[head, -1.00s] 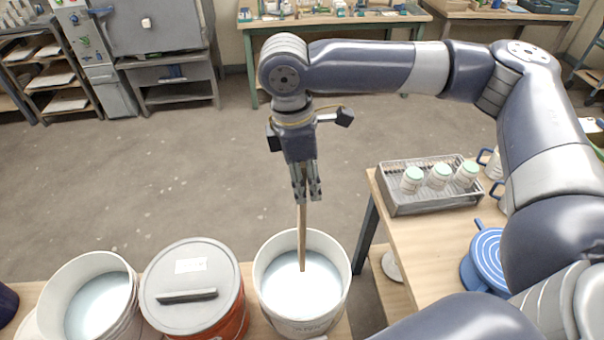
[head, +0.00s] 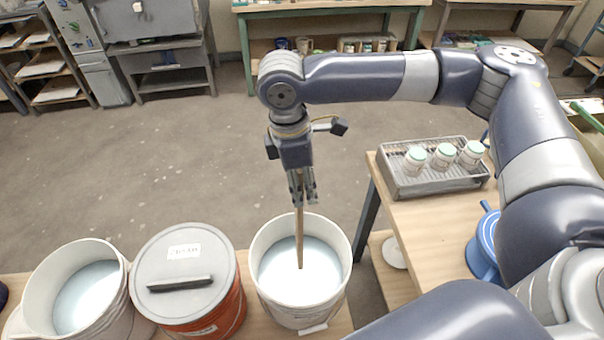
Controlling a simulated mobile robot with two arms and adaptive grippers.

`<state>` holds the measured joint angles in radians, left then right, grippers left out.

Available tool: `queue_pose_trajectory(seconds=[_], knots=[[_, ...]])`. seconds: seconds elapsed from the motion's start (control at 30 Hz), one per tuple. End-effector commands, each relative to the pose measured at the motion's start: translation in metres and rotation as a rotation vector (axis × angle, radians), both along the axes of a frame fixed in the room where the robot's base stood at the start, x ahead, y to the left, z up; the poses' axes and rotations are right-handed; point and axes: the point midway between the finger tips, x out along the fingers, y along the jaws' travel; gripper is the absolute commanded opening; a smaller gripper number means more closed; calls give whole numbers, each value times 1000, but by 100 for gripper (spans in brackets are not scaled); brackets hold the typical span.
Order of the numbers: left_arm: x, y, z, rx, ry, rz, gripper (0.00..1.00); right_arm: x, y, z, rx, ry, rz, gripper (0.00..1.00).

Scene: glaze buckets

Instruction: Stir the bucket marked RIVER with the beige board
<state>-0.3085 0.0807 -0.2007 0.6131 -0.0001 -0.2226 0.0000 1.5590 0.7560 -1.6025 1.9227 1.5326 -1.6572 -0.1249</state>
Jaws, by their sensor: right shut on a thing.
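My right gripper (head: 301,190) is shut on the upper end of a narrow beige board (head: 300,232). It holds the board almost upright above a white open bucket (head: 342,240). The board's lower end is in the pale liquid (head: 318,270) in that bucket, near its middle, and its tip is hidden. The bucket has a label low on its front that I cannot read. My left gripper is not in view.
Left of the bucket stands an orange bucket (head: 238,312) with a grey lid (head: 187,262) and a label. Further left is another open white bucket (head: 42,262) with pale liquid. At right, a wooden table (head: 425,225) bears a wire tray (head: 400,188) with jars (head: 443,157) and a blue round thing (head: 486,250).

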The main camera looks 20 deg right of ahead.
Motion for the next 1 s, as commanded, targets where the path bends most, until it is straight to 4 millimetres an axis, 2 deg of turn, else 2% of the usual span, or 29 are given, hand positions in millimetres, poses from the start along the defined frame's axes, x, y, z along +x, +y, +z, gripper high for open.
queue_pose_trajectory(seconds=[0.5,1.0], knots=[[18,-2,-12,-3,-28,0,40,-1,0,-54,1,2,1,4],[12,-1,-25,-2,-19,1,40,0,0,-104,0,1,1,4]])
